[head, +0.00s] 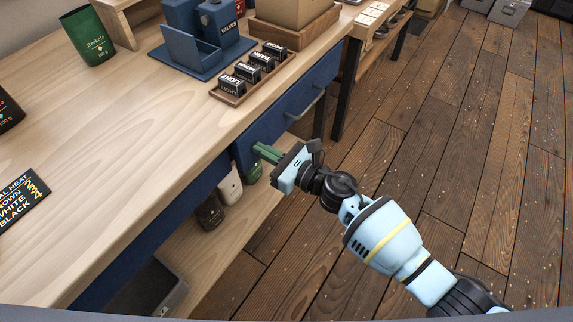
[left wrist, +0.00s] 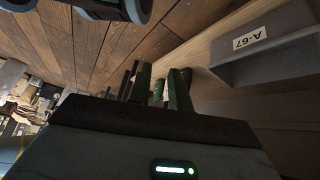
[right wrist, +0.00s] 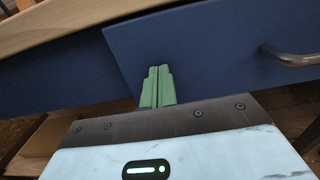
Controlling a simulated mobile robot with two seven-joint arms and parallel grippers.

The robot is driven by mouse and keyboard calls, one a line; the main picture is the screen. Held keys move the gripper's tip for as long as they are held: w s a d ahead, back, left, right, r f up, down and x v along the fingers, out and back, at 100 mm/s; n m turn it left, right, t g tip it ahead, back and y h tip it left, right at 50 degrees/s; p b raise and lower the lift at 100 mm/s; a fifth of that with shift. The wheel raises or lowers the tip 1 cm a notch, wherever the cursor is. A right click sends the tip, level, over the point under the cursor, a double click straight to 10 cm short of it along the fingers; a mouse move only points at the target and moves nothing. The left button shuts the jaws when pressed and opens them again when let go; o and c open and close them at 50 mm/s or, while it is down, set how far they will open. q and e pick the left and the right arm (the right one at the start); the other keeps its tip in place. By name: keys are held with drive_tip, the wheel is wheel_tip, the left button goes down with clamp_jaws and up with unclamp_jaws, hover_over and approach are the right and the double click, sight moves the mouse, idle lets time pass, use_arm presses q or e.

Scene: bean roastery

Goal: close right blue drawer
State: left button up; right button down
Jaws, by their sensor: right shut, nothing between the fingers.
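The right blue drawer (head: 272,124) is under the tabletop's front edge, with a metal bar handle (right wrist: 290,57) towards its right side. In the right wrist view its blue front (right wrist: 200,50) appears to stand slightly proud of the blue panel (right wrist: 60,75) on its left. My right gripper (head: 259,150) is shut and empty, its green fingers at the left part of the drawer front, left of the handle. I cannot tell whether the fingertips touch it. My left gripper (left wrist: 159,75) is open, with its green fingers apart; it is outside the head view.
A wooden tabletop (head: 130,130) carries a tray of small black boxes (head: 228,97), a blue stand (head: 190,52) and a green pouch (head: 89,37). Bags (head: 230,187) stand on the shelf below. A grey bin labelled A-67 (left wrist: 275,62) is near my left gripper. The floor (head: 440,150) at right is open.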

sight(255, 162)
drive_tip(key=b+x, duration=0.1)
drive_tip(key=x, duration=0.2)
use_arm(q)
drive_tip(key=shift+d+f, duration=0.1)
drive_tip(key=shift+f, duration=0.45)
use_arm(e)
drive_tip(key=shift+w+a+r, duration=0.1)
drive_tip(key=shift+a+r, duration=0.05)
drive_tip(key=shift+a, duration=0.05)
drive_tip(key=shift+r, duration=0.15)
